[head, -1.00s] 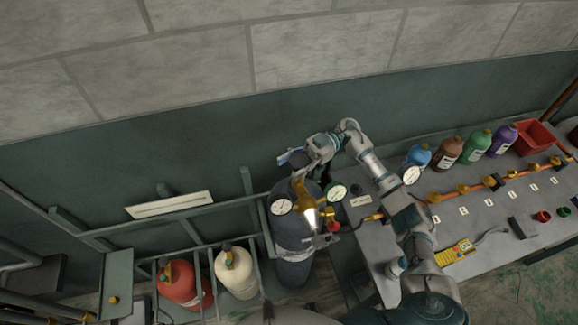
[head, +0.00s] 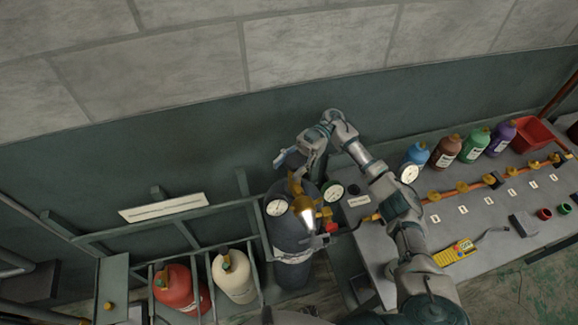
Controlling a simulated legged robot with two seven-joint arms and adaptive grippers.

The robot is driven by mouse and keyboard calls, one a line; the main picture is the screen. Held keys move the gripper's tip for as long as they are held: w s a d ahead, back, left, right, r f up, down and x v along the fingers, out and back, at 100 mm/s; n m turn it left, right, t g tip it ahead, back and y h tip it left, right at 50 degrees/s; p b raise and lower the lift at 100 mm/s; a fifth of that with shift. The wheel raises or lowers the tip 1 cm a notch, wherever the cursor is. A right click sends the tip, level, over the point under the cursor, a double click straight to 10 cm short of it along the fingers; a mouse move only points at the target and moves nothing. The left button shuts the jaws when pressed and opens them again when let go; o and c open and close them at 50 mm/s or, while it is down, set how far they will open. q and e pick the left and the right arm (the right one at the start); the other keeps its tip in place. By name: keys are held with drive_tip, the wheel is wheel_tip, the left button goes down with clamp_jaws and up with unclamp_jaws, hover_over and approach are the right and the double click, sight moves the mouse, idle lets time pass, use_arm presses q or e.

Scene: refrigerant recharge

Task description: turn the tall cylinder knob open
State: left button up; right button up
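The tall cylinder (head: 291,240) is dark grey and stands upright in the rack, with a brass valve and regulator (head: 302,203) on top. Two round gauges sit at its head, a left gauge (head: 277,207) and a right gauge (head: 333,192). My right gripper (head: 285,160) is over the top of the cylinder, at the valve. Its fingers are small and partly hidden, so I cannot tell whether they touch the knob or how far they are open. The knob itself is hidden at the gripper. My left gripper is not in view.
A red cylinder (head: 176,289) and a cream cylinder (head: 234,277) stand left in the rack. The wall is close behind the cylinder.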

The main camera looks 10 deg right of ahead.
sight(290, 163)
drive_tip(key=shift+o, duration=1.3)
drive_tip(key=shift+w, duration=0.1)
drive_tip(key=shift+w+d+f, duration=0.1)
drive_tip(key=shift+d, duration=0.05)
wheel_tip(290, 163, up, 10)
drive_tip(key=shift+w+f, duration=0.1)
